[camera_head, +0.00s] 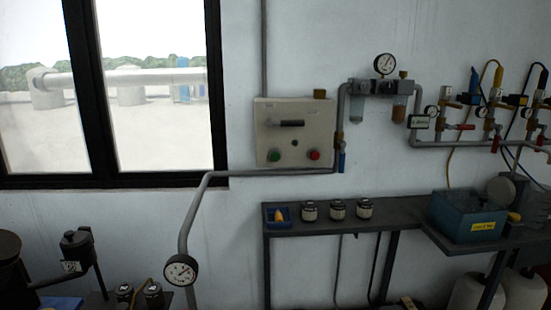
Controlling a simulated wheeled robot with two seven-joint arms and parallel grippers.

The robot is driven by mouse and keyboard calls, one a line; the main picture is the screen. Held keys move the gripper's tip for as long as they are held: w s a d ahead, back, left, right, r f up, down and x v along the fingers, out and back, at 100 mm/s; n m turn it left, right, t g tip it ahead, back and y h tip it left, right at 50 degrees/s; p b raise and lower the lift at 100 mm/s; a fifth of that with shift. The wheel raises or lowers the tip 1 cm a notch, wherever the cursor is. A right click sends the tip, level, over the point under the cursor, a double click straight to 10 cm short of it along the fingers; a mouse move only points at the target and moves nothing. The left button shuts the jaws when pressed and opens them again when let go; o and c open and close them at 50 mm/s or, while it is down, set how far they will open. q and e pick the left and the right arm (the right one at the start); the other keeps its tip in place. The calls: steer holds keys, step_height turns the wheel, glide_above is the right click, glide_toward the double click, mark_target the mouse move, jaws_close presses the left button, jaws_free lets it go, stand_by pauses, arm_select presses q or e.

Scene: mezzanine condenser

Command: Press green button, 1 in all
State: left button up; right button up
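The green button (274,155) is a small round button at the lower left of a beige control panel (318,118) on the wall, near the middle of the camera_head view. A red button (314,154) is at the panel's lower right. A dark horizontal handle (291,123) is above them. Nothing covers the green button, and I cannot tell from here whether it is pressed in. Neither of my grippers shows in this view.
A grey pipe (250,173) runs just below the panel and bends down to a gauge (181,270). Dark equipment (76,245) stands at lower left.

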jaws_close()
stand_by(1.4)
